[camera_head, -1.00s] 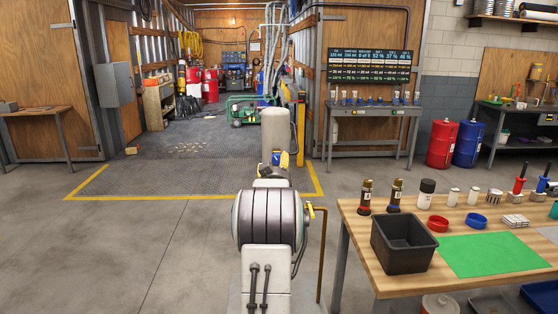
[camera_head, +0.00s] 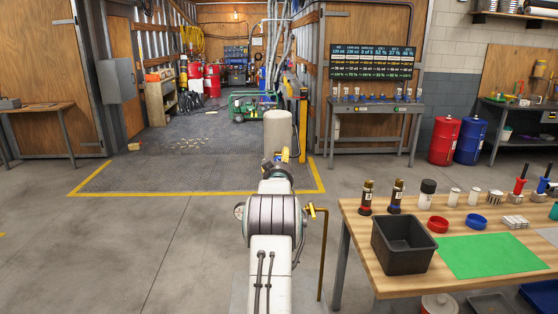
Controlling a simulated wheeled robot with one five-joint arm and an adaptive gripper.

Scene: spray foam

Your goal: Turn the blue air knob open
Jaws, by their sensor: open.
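I cannot single out a blue air knob for certain. A blue-handled tool (camera_head: 545,183) stands at the far right of the wooden workbench (camera_head: 352,212), near a red-handled one (camera_head: 520,183). Small blue items (camera_head: 380,97) stand on the grey bench at the back. My own arm reaches forward through the lower middle of the view. My gripper's fingers cannot be made out, so neither an opening nor a hold on anything shows.
A black bin (camera_head: 402,245), a green mat (camera_head: 487,256) and several small containers sit on the workbench. Red (camera_head: 445,141) and blue (camera_head: 470,142) drums stand behind. A green machine (camera_head: 246,108) is in the back bay. The left floor is mostly clear.

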